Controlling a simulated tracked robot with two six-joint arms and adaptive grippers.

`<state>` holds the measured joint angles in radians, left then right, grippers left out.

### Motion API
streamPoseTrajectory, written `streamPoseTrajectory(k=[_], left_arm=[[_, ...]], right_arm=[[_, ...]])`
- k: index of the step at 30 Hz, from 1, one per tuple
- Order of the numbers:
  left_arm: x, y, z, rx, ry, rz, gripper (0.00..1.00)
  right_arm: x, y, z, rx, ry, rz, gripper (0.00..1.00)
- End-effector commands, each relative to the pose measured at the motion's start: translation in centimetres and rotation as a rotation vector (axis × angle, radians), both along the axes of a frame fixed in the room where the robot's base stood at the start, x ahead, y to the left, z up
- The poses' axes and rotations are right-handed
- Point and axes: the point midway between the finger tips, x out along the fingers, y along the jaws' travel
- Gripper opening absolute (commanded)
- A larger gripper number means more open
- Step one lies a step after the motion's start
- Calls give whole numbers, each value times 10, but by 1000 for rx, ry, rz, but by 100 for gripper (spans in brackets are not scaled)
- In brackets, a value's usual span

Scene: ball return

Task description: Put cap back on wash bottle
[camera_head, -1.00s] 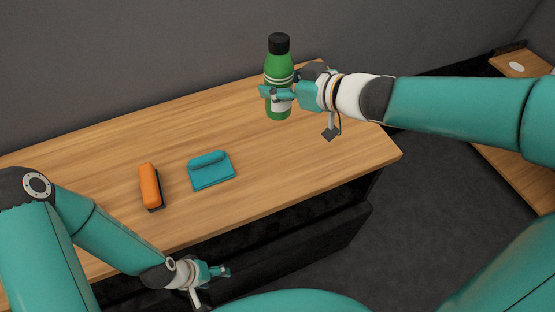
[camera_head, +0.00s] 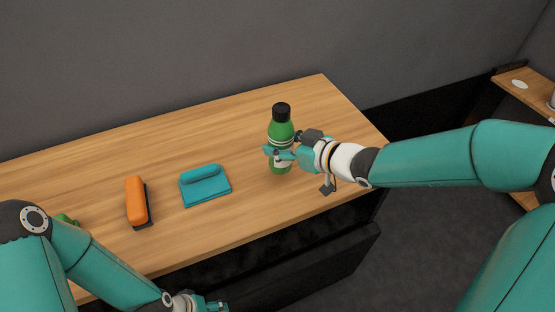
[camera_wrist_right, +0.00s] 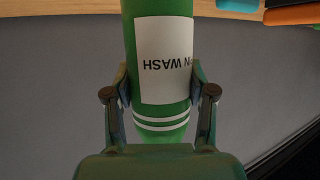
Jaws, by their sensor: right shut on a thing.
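The wash bottle (camera_head: 281,129) is green with white bands, a white label and a black top (camera_head: 281,112). It is upright over the right part of the table. My right gripper (camera_head: 281,154) is shut around its body; the right wrist view shows the fingers on both sides of the bottle (camera_wrist_right: 158,108), with "WASH" upside down on the label. I cannot tell whether its base touches the table. My left gripper (camera_head: 213,306) is low at the bottom edge of the head view, away from the bottle, partly cut off. I cannot tell its opening.
The wooden table (camera_head: 120,150) holds an orange eraser-like block (camera_head: 136,200) on a dark base and a teal object (camera_head: 205,188) with a rounded handle. A small green thing (camera_head: 66,219) is partly hidden behind my left arm. Another shelf (camera_head: 538,88) is at far right.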

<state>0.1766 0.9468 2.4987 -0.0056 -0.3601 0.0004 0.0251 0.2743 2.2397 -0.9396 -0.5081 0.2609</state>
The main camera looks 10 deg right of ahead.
Motion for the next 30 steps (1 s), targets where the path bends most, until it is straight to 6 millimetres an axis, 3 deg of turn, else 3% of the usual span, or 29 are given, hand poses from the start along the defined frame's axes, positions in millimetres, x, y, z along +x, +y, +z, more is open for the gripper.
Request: streamPoseTrajectory(k=[8,18,30], left_arm=[[0,0,0,0,0,0,64],[0,0,-9,0,0,0,64],[0,0,-12,0,0,0,64]], right_arm=[[0,0,0,0,-1,-1,0],[0,-1,-41,1,2,-2,0],[0,-1,-45,0,-1,-2,0]])
